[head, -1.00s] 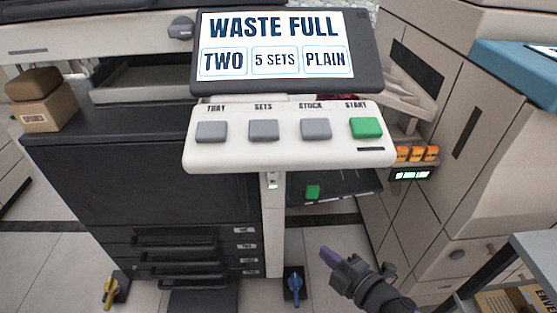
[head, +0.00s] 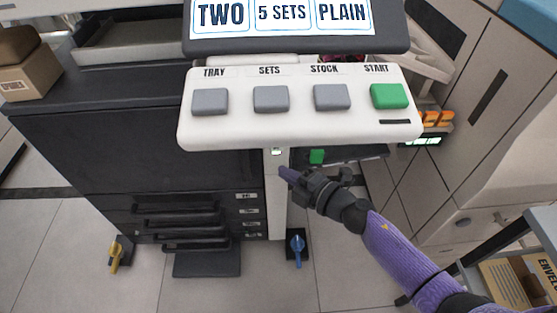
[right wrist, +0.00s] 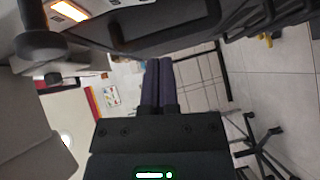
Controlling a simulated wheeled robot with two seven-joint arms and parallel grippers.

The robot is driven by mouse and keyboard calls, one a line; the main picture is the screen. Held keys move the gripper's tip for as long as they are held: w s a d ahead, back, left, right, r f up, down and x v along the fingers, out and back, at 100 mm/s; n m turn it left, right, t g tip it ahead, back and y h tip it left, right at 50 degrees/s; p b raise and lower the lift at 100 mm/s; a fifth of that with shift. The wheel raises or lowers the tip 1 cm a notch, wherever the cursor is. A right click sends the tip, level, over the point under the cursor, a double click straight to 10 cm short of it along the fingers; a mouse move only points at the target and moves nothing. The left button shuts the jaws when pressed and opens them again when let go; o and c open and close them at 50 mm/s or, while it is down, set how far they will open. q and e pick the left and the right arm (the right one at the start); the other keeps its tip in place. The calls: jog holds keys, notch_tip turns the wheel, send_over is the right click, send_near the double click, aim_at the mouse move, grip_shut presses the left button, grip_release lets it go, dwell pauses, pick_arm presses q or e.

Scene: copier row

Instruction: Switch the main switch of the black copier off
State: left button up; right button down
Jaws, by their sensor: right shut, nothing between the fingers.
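The black copier (head: 130,150) stands at left and centre in the head view, with several drawers low on its front. A white column (head: 276,205) runs below its white key panel (head: 300,128). A small fitting with a green glow (head: 276,152) sits high on this column; I cannot tell surely whether it is the main switch. My right gripper (head: 286,173) is shut and empty, its purple tip just below and right of that fitting. I cannot tell whether it touches the column. Its shut fingers also show in the right wrist view (right wrist: 158,75). My left gripper is out of view.
The key panel overhangs the column, with a green START key (head: 389,96). A blue handle (head: 297,248) and a yellow handle (head: 115,255) are near the floor. A beige machine (head: 470,130) stands at right. A grey cart (head: 545,225) is at lower right.

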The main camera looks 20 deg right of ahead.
jog(key=w+b, duration=0.1)
jog(key=w, duration=0.1)
jog(key=w+f+b, duration=0.1)
jog(key=w, duration=0.2)
jog(key=shift+w+b, duration=0.35)
jog(key=shift+f, duration=0.1)
